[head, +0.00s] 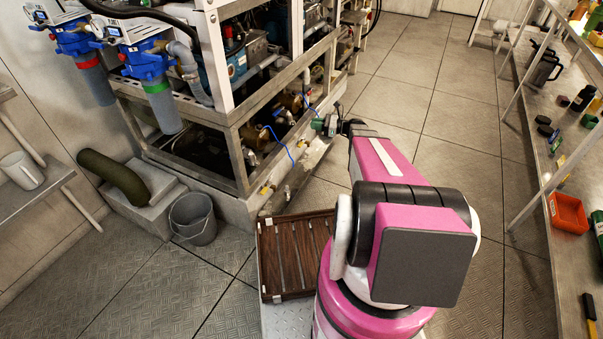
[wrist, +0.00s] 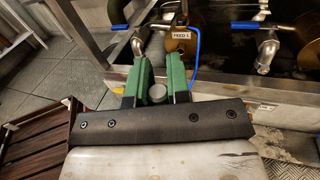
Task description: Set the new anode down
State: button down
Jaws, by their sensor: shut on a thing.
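My gripper (head: 328,124) is stretched out in front of the watermaker frame's lower edge. In the wrist view its two green fingers (wrist: 157,76) stand on either side of a small grey cylinder (wrist: 157,93), the new anode as far as I can tell. They are shut on it. Only its rounded grey end shows; the rest is hidden between the fingers. In the head view the anode is too small to make out. A brown slatted wooden tray (head: 267,262) lies low beside my arm; its edge also shows in the wrist view (wrist: 36,143).
The watermaker frame (head: 245,112) holds valves with blue handles (wrist: 255,26) and a hanging tag (wrist: 181,36) just beyond my fingers. A grey bucket (head: 193,218) stands left of the tray. A shelf with a red bin (head: 568,213) runs along the right. The floor between is clear.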

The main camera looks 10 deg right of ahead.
jog(key=w+d+f+n+g+y, duration=0.1)
jog(key=w+d+f+g, duration=0.15)
jog(key=f, duration=0.95)
jog(key=w+d+f+n+g, duration=0.1)
jog(key=w+f+n+g, duration=0.15)
jog(key=f, duration=0.95)
jog(key=shift+m+t, duration=0.3)
jog(key=shift+m, duration=0.05)
jog(key=w+a+f, duration=0.7)
jog(key=a, duration=0.1)
jog(key=shift+w+a+f, duration=0.2)
jog(key=shift+w+f, duration=0.15)
jog(key=shift+f, duration=2.05)
jog(key=shift+f, duration=0.15)
jog(key=c, duration=1.1)
grip_release()
